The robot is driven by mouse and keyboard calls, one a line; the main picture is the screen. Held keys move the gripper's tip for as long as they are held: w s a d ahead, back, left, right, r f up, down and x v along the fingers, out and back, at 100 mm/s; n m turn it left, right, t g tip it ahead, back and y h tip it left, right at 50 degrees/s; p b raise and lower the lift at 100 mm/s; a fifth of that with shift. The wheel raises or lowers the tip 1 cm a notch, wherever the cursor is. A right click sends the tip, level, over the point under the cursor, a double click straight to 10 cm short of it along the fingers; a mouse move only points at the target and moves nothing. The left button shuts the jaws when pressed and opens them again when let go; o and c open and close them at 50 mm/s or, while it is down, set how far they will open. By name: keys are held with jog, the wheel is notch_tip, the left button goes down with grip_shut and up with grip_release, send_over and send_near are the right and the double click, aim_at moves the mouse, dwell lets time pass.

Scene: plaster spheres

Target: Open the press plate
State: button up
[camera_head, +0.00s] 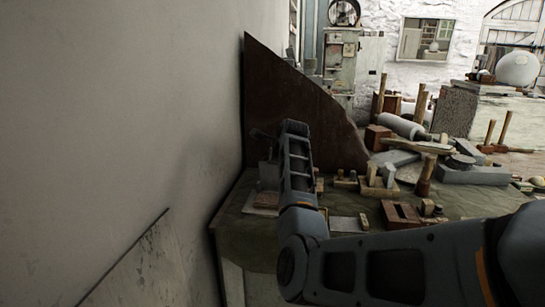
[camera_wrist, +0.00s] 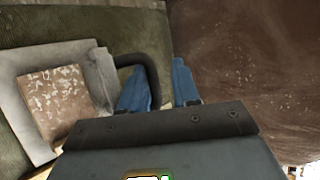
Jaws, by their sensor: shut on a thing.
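The press shows in the wrist view as a light grey metal frame (camera_wrist: 28,92) around a mottled brown and white plate (camera_wrist: 62,103), at the left. A dark curved handle (camera_wrist: 142,58) rises beside the frame. My gripper (camera_wrist: 158,68) has its blue fingers on either side of this handle and is shut on it. In the head view the press (camera_head: 268,174) stands at the left end of the bench, partly behind my arm. My fingers are hidden there by my arm.
A tall rusty brown sheet (camera_head: 300,105) stands behind the press; it fills the right of the wrist view. A plain wall (camera_head: 130,110) is close on the left. Wooden blocks (camera_head: 402,214), a mallet (camera_head: 425,178) and stone pieces crowd the bench (camera_head: 460,203) to the right.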

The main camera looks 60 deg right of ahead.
jog(key=v, duration=0.7)
jog(key=shift+s+r, duration=0.25)
jog(key=shift+s, duration=0.1)
jog(key=shift+w+a, duration=0.1)
jog(key=shift+a, duration=0.05)
